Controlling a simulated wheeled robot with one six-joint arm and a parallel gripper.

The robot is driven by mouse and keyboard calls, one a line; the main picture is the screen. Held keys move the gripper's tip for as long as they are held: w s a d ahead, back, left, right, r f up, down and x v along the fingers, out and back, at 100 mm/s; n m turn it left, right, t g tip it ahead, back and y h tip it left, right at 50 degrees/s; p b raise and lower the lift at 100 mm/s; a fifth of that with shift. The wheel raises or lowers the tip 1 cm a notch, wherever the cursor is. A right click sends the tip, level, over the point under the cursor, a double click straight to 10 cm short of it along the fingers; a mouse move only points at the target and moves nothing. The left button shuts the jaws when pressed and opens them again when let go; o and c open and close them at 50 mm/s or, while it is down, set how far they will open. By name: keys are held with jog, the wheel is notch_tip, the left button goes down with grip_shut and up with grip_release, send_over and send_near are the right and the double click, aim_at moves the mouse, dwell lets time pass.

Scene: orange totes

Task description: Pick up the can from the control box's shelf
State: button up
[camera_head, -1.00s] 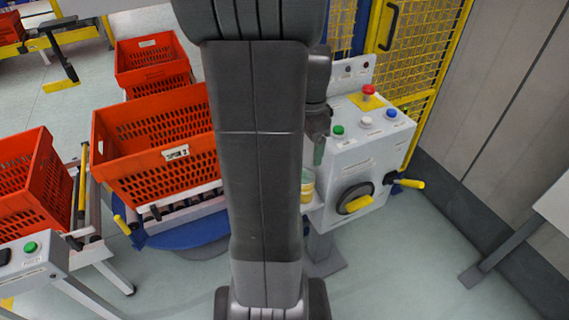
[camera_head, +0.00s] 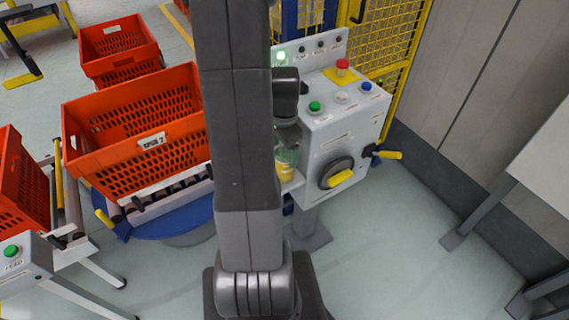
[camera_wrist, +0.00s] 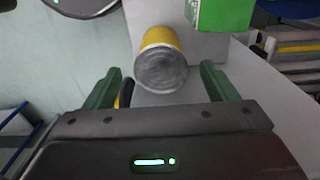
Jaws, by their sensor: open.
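A yellow can (camera_head: 285,173) with a grey metal top stands on the shelf at the left side of the white control box (camera_head: 322,150). In the wrist view the can (camera_wrist: 160,66) lies ahead, between the two green fingers. My gripper (camera_wrist: 161,72) is open, with a gap on each side of the can. In the head view my gripper's green fingers (camera_head: 287,155) overlap the can's upper part, and my arm hides the shelf's left part.
A green box (camera_wrist: 222,14) stands close beside the can in the wrist view. The control box carries a handwheel (camera_head: 337,173), a red button (camera_head: 342,67) and a yellow-handled lever (camera_head: 388,154). An orange tote (camera_head: 140,145) sits on rollers to the left.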

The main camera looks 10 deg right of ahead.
aim_at(286, 174)
jog(key=shift+f, duration=1.35)
jog(key=c, duration=1.3)
jog(key=shift+r, duration=0.1)
